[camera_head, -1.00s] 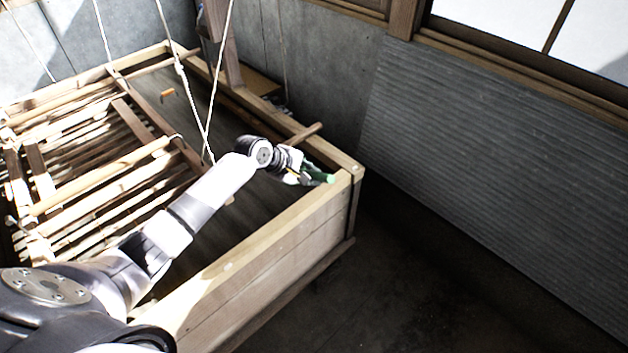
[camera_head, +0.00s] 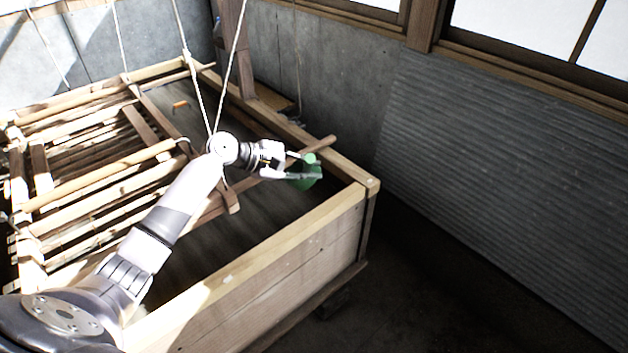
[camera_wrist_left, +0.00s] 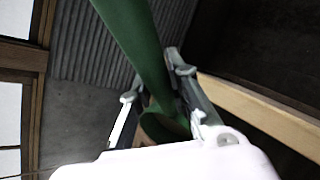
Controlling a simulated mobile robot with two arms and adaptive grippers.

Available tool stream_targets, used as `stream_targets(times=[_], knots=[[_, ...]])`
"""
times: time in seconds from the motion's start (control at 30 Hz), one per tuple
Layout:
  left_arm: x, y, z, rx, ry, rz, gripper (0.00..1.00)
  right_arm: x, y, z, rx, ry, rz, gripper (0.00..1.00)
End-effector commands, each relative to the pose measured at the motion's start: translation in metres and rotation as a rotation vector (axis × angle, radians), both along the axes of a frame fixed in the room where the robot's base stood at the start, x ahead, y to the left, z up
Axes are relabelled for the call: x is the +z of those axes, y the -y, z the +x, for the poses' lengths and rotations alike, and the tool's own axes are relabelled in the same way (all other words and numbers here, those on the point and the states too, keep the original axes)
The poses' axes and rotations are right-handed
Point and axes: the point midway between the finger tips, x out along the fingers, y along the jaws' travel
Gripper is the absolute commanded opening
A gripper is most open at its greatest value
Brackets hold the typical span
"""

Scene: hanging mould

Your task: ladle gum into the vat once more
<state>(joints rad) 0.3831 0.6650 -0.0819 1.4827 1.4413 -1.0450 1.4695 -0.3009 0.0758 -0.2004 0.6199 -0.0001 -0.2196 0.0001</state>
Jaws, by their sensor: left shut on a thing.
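The vat (camera_head: 290,237) is a long wooden box with a dark inside in the head view. My left gripper (camera_head: 306,167) is over its right end, inside the near rim and close to the far rim. It is shut on a green ladle (camera_head: 307,182), which looks small and partly hidden by the fingers. In the left wrist view the ladle (camera_wrist_left: 140,45) is a long green tube running up between the fingers, with a round dark opening near the palm. I cannot see whether it holds gum. My right gripper is not in view.
A slatted wooden frame (camera_head: 95,205) covers the vat's left part, with ropes (camera_head: 197,95) hanging above it. A wooden pole (camera_head: 318,146) crosses the far rim behind my gripper. A ribbed grey wall (camera_head: 500,150) stands to the right, beyond dark clear floor (camera_head: 430,270).

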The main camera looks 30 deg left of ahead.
Motion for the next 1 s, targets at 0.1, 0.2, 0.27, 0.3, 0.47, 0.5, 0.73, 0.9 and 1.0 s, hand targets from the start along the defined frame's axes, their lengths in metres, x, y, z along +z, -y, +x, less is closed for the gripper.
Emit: stream_targets(times=[0.1, 0.2, 0.27, 0.3, 0.47, 0.5, 0.73, 0.9, 1.0], knots=[[-0.003, -0.011, -0.003, 0.003, 0.023, -0.088, 0.0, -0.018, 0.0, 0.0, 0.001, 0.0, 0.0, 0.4], [-0.001, -0.019, -0.005, 0.002, 0.042, -0.158, 0.0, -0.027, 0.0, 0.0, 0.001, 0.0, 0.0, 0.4], [0.001, -0.023, -0.006, 0.002, 0.052, -0.2, 0.0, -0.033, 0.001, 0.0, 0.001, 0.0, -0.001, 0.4], [0.002, -0.027, -0.006, 0.003, 0.06, -0.228, 0.0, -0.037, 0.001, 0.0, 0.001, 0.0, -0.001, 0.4], [0.004, -0.039, -0.01, 0.002, 0.084, -0.327, 0.0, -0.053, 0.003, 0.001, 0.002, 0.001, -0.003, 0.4], [0.003, -0.042, -0.01, 0.001, 0.09, -0.347, 0.0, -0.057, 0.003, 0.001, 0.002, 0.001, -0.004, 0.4], [0.001, -0.058, -0.015, 0.002, 0.123, -0.472, 0.0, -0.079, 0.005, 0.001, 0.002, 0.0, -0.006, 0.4], [-0.001, -0.071, -0.018, 0.002, 0.148, -0.567, 0.0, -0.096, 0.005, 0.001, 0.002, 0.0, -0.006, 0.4], [-0.002, -0.079, -0.02, 0.001, 0.164, -0.625, 0.0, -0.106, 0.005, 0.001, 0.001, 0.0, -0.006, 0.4]])
